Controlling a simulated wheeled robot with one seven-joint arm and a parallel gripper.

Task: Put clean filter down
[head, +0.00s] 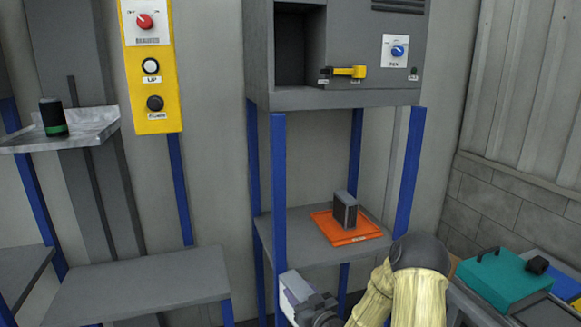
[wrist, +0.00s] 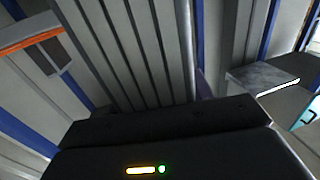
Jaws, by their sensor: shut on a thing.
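My gripper (head: 308,303) is low in the head view, in front of the grey rack's lower shelf. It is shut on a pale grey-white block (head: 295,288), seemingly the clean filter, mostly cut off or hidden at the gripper. A dark grey block-shaped filter (head: 345,211) stands upright on an orange tray (head: 358,235) on that shelf, apart from my gripper. The tray (wrist: 30,42) and grey block (wrist: 52,62) also show at the wrist view's upper left, upside down. My fingertips and the held block cannot be made out there.
A grey cabinet (head: 345,98) with a yellow handle sits above the shelf on blue posts (head: 279,185). A bare grey bench (head: 140,285) is at lower left. A green-banded dark cylinder (head: 53,118) stands on a plate at left. A teal case (head: 503,278) is at right.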

